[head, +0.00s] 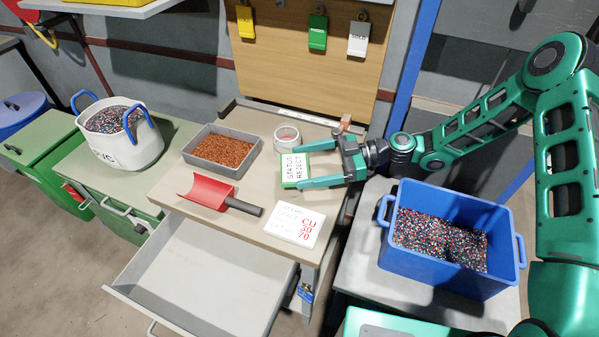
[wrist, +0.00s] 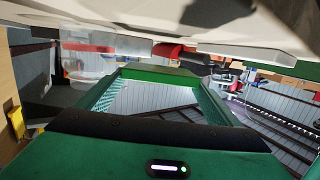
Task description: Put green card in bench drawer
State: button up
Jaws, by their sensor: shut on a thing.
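The green card (head: 289,172), with a white face reading STATUS REJECT, is between the fingers of my gripper (head: 304,168) at the back right of the bench top. My gripper is shut on it. In the wrist view a green strip (wrist: 160,76) spans the space between my fingertips; it looks like the card's edge. The bench drawer (head: 215,275) is pulled open at the front of the bench, below and left of my gripper. Its visible floor is empty.
On the bench are a grey tray of copper granules (head: 205,136), a red scoop (head: 206,193), a white CU card (head: 295,225) and a clear jar (head: 287,134). A blue crate (head: 405,265) stands right, a white tub (head: 118,150) left. Tags hang on the back board (head: 290,65).

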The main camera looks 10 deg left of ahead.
jog(key=shift+s+f, duration=0.1)
jog(key=shift+f, duration=2.5)
jog(key=o, duration=1)
